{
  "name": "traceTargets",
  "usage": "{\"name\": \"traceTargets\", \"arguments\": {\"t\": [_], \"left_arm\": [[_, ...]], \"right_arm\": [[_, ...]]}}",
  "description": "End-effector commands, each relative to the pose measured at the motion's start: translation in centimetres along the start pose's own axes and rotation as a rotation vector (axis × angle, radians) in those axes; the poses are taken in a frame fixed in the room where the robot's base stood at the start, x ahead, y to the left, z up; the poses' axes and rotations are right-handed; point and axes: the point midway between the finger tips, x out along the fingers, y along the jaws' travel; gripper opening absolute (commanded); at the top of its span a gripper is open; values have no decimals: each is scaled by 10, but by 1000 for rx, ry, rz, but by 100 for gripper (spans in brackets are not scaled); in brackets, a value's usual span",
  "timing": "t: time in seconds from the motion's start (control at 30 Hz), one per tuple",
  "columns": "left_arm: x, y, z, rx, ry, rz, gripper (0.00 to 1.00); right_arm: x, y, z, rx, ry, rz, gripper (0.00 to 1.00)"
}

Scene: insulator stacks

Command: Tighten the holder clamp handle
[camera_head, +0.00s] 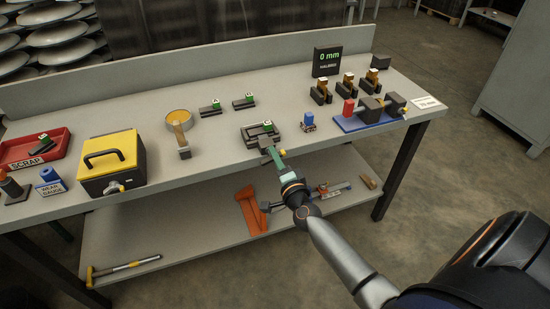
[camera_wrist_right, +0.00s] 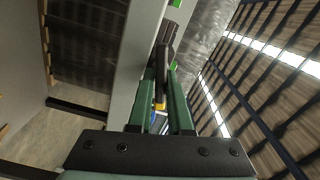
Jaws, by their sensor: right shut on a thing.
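The holder (camera_head: 250,136) is a dark grey block fixture near the front edge of the bench, with a small part bearing a green mark on top. My right gripper (camera_head: 270,148) reaches it from the front, its green fingers at the holder's near side. In the right wrist view, the fingers (camera_wrist_right: 161,85) are closed around a dark, narrow piece, which appears to be the clamp handle (camera_wrist_right: 161,62); a small yellow part shows between the fingers. The handle is mostly hidden in the head view. My left gripper is out of view.
A blue-topped part (camera_head: 308,120) stands close right of the holder. A yellow-lidded box (camera_head: 110,158) and red scrap tray (camera_head: 35,150) are at left. A blue fixture (camera_head: 368,115) and a "0 mm" display (camera_head: 327,60) are at right. A lower shelf (camera_head: 190,235) holds tools.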

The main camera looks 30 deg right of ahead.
Motion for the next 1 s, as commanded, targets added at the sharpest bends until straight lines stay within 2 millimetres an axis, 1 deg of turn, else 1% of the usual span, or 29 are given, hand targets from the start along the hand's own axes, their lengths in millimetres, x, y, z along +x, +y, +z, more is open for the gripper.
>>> {"name": "traceTargets", "arguments": {"t": [0.2,0.4,1.0], "left_arm": [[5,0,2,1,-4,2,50],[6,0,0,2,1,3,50],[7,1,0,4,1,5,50]], "right_arm": [[0,2,0,147,2,0,0],[0,2,0,220,1,0,0],[0,2,-1,267,2,0,0]]}}
